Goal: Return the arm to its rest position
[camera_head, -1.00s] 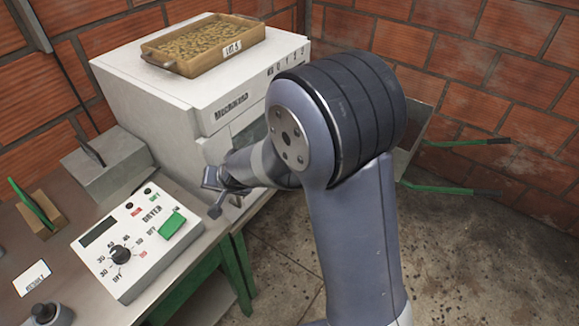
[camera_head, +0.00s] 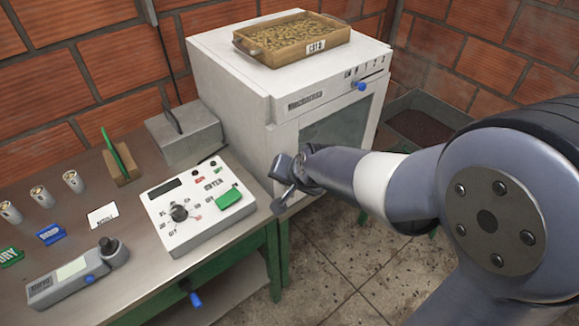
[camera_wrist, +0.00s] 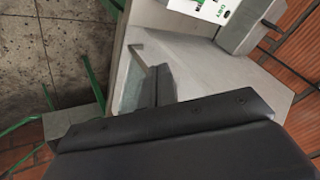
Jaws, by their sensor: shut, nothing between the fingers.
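My arm reaches in from the right of the head view, its large shoulder joint filling the lower right. My gripper (camera_head: 287,182) is at the end of the forearm, in front of the white machine (camera_head: 228,68) and just right of the dryer control box (camera_head: 208,232). It is shut and empty, and appears clear of both. In the wrist view a large dark part of my own arm fills the lower half, with the table edge and control box (camera_wrist: 213,8) behind it.
A wooden tray of beans (camera_head: 290,38) sits on the machine. A grey metal box (camera_head: 184,135), several small cups, and a handheld meter (camera_head: 75,275) stand on the table (camera_head: 75,205). The tiled floor (camera_head: 335,270) in front is open.

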